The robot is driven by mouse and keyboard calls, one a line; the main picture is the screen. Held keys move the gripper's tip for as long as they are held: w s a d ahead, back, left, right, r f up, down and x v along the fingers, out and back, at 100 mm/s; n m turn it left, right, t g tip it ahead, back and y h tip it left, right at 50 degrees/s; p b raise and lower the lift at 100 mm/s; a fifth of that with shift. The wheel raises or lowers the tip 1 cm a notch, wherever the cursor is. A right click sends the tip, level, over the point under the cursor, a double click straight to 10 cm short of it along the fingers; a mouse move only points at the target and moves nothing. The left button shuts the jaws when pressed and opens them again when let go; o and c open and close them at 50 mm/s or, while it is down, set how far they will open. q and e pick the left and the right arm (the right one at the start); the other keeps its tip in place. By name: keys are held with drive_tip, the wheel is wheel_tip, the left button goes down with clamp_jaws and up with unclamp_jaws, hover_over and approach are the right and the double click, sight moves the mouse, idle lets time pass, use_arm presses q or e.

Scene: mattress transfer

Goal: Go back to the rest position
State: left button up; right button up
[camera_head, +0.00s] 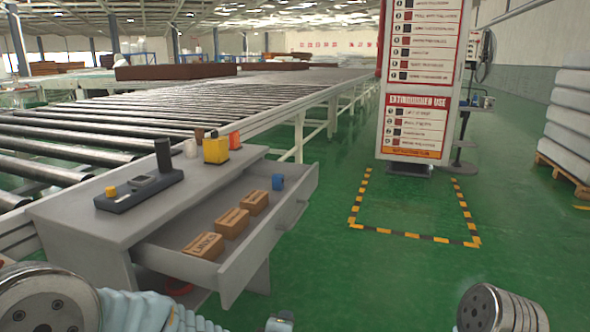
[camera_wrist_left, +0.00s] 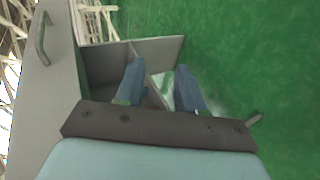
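My left gripper shows in the left wrist view (camera_wrist_left: 160,80), its two blue-grey fingers apart with nothing clearly held between them. Behind the fingers in that view is a grey open compartment (camera_wrist_left: 160,48) over the green floor. In the head view my left arm runs along the bottom left, and only a small part, perhaps of the gripper, shows at the bottom edge. On the right, only a round metal part of my right arm shows at the bottom edge; my right gripper is out of frame.
A grey desk (camera_head: 85,228) has an open drawer (camera_head: 262,245) holding three brown boxes (camera_head: 230,223) and a blue item (camera_head: 278,182). A black device (camera_head: 140,190) and a yellow item (camera_head: 216,149) stand on top. A roller conveyor (camera_head: 130,120) lies behind.

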use_arm(q)
drive_tip(key=s+a+f+m+g+h, duration=0.1)
drive_tip(key=s+a+f+m+g, duration=0.25)
drive_tip(key=f, duration=0.55)
drive_tip(key=s+a+f+m+g, duration=0.2)
drive_tip(key=f+m, duration=0.2)
drive_tip(key=f, duration=0.5)
drive_tip(key=s+a+f+m+g, duration=0.2)
drive_tip(key=s+f+m, duration=0.1)
drive_tip(key=s+f, duration=0.2)
drive_tip(key=s+a+f+m+g+h+p, duration=0.1)
drive_tip(key=s+f+m+g, duration=0.2)
drive_tip(key=s, duration=0.6)
wheel_tip(320, 180, down, 3)
drive_tip(key=shift+s+a+r+g, duration=0.2)
drive_tip(key=shift+s+a+g, duration=0.15)
drive_tip(key=shift+a, duration=0.05)
